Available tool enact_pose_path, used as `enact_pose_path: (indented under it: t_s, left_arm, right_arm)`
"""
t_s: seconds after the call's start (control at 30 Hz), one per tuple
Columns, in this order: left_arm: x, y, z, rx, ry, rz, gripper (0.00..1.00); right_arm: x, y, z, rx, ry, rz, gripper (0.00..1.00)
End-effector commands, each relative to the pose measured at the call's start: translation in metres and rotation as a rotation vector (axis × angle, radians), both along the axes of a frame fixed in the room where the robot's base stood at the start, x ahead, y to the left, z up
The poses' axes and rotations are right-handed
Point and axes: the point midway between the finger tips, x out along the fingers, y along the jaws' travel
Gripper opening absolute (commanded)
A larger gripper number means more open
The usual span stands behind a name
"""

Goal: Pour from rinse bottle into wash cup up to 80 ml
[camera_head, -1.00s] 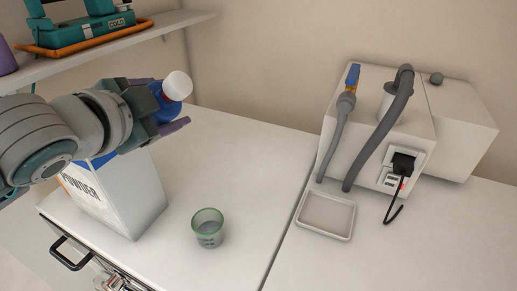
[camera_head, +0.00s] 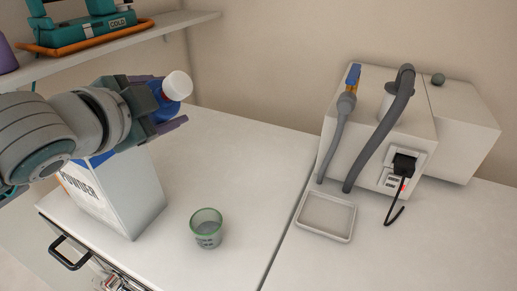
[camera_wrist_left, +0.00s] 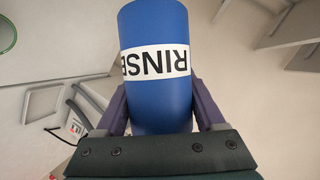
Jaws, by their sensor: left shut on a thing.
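The rinse bottle is blue with a white cap (camera_head: 177,85). In the left wrist view its blue body (camera_wrist_left: 158,95) with a white RINSE label fills the space between the fingers. My left gripper (camera_head: 172,108) is shut on the bottle and holds it in the air above the back left of the counter, tilted with the cap to the upper right. The wash cup (camera_head: 206,229), clear with a green rim and dark marks, stands upright on the counter, below and to the right of the gripper. The bottle and cup are apart. My right gripper is not in view.
A white POWDER box (camera_head: 125,195) stands on the counter just below my left arm. A shallow white tray (camera_head: 326,216) lies right of the cup, before a white machine (camera_head: 375,130) with grey hoses. A shelf (camera_head: 120,42) runs at upper left. The counter around the cup is clear.

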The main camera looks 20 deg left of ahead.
Motion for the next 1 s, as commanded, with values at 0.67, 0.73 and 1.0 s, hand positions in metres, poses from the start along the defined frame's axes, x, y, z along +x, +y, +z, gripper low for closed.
enact_pose_path:
  t_s: [0.67,0.73,1.0]
  left_arm:
    - [-0.001,0.003,-0.002,0.042,-0.005,-0.001,0.07]
    - [-0.001,0.004,-0.003,0.046,-0.006,0.0,0.07]
    - [-0.002,0.005,-0.003,0.062,-0.007,0.0,0.07]
  right_arm:
    - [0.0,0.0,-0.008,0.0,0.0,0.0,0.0]
    - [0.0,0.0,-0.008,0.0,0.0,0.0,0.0]
    - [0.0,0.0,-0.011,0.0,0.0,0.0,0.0]
